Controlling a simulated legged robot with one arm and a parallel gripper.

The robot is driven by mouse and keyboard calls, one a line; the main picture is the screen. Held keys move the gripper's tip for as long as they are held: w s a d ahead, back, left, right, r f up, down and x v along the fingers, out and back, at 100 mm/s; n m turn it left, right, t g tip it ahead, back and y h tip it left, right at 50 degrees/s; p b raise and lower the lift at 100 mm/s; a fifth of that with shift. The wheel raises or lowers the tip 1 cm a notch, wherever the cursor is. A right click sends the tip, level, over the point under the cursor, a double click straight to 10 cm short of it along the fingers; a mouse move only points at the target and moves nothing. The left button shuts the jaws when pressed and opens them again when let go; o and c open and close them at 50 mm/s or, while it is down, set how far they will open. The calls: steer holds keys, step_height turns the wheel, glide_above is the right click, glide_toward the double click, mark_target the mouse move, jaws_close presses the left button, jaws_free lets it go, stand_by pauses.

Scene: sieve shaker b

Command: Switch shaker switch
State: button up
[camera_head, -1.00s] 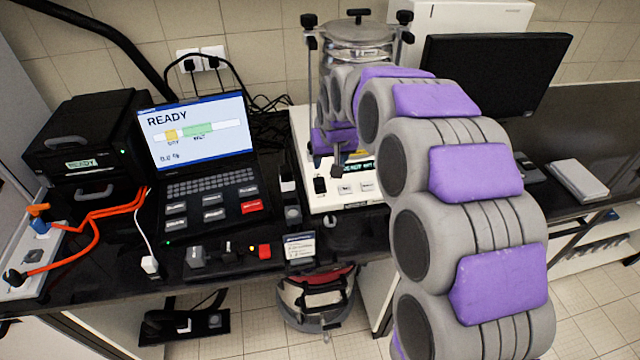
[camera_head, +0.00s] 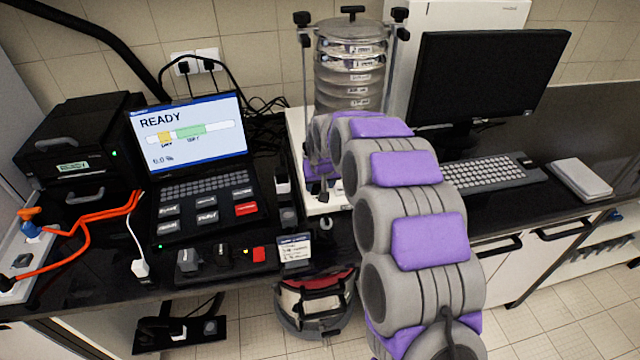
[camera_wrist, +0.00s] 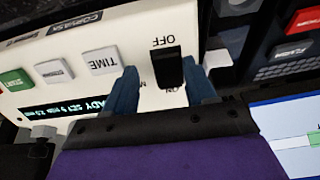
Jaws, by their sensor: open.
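A TIME button (camera_wrist: 101,61) and a lit READY display (camera_wrist: 65,107) are beside the switch. In the head view my gripper (camera_head: 322,190) hides most of the panel.
A laptop (camera_head: 190,135) showing READY stands left of the shaker. A monitor (camera_head: 490,90) and keyboard (camera_head: 480,173) stand to the right. Small items, including a labelled card (camera_head: 295,250), line the bench's front edge. A black printer-like box (camera_head: 80,145) stands far left.

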steer(key=shift+a, duration=0.6)
steer(key=shift+c, duration=0.4)
steer(key=shift+a+f, duration=0.1)
steer(key=shift+a, duration=0.15)
steer(key=shift+c, duration=1.5)
steer(key=shift+d, duration=0.5)
steer(key=c, duration=0.5)
steer(key=shift+a, duration=0.1)
jaws_close()
steer(key=shift+s+f+t+y, duration=0.1)
steer(key=shift+s+t+y, duration=0.1)
steer(key=shift+t, duration=0.5)
steer(key=shift+s+f+t+y, duration=0.1)
steer(key=shift+s+t, duration=0.05)
steer(key=shift+t, duration=0.55)
